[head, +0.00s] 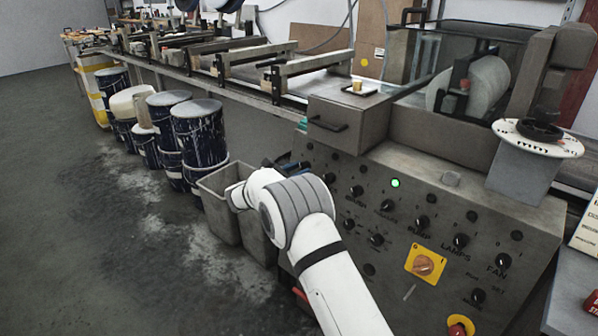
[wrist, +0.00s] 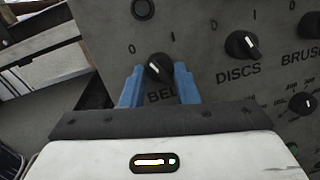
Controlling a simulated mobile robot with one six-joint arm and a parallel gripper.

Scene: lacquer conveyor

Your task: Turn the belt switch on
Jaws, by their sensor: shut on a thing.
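The belt switch (wrist: 157,66) is a black round knob on the grey control panel, above the partly covered letters "BEL". Marks 0 and I stand above it to the left and right. My gripper (wrist: 159,75) has its two blue fingers around the knob, one on each side, and is shut on it. A pale streak shows on the knob, but I cannot tell which mark it points to. The round lamp (wrist: 142,9) above it looks grey and unlit. In the head view my white arm reaches the panel's left part and hides the switch.
The discs knob (wrist: 242,45) sits close to the right of my gripper. The panel (head: 455,210) also holds pump, lamps and fan knobs, a lit green lamp (head: 395,183) and a yellow-plated orange switch (head: 424,264). Grey bins (head: 222,213) stand left of my arm.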

